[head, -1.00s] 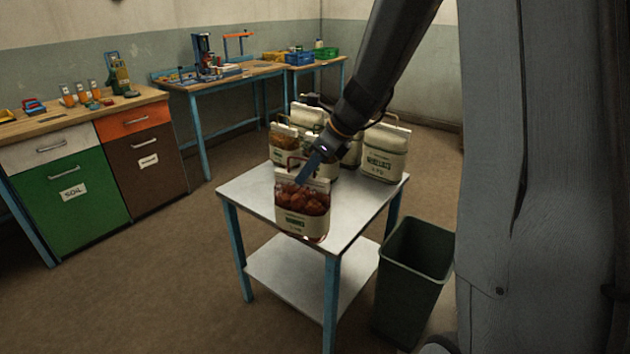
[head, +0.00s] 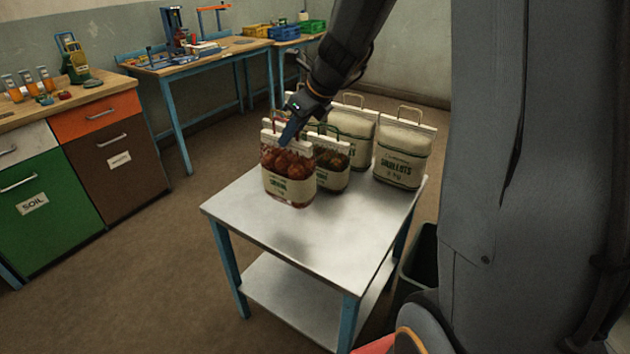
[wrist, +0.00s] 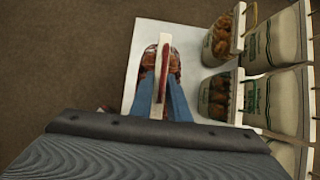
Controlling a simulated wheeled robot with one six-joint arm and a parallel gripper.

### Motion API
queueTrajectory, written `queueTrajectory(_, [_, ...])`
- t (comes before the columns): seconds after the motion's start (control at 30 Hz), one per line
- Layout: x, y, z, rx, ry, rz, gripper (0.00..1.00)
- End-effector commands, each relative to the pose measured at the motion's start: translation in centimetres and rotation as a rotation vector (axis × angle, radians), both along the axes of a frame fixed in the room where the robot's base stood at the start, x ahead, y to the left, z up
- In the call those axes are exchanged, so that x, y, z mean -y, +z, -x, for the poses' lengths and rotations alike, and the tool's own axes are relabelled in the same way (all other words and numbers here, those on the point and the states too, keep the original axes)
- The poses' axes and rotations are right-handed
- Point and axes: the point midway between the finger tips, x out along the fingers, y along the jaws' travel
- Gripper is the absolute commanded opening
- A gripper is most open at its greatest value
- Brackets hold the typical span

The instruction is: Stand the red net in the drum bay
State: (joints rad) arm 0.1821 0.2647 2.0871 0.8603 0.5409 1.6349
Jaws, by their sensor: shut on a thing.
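The red net (head: 277,160) is a small bag with reddish-brown contents, a cream label and a white top band with a red handle. It is upright over the far left part of the metal table (head: 290,235). I cannot tell whether its base touches the top. My gripper (head: 290,135) comes down from above and is shut on its top. In the wrist view the blue fingers (wrist: 166,85) meet at the white band, and red contents (wrist: 149,60) show beside it. I cannot make out a drum bay in these frames.
A similar net with a green handle (head: 334,178) stands close right of the red net. Cream sacks (head: 402,155) stand behind and at right. The table's front half is clear. A dark bin (head: 418,265) stands by its right side. Workbenches (head: 215,57) and cabinets (head: 115,155) line the wall.

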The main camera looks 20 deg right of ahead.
Motion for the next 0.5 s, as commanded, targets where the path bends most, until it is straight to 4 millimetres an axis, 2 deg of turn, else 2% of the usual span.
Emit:
queueTrajectory(0.07, [0.0,-0.2,-0.1,0.002,-0.001,0.0,0.0])
queueTrajectory(0.3, [0.1,-3.8,-0.1,-0.001,-0.003,-0.002,0.0])
queueTrajectory(0.5, [0.1,-5.9,-0.1,0.001,-0.001,0.0,0.0])
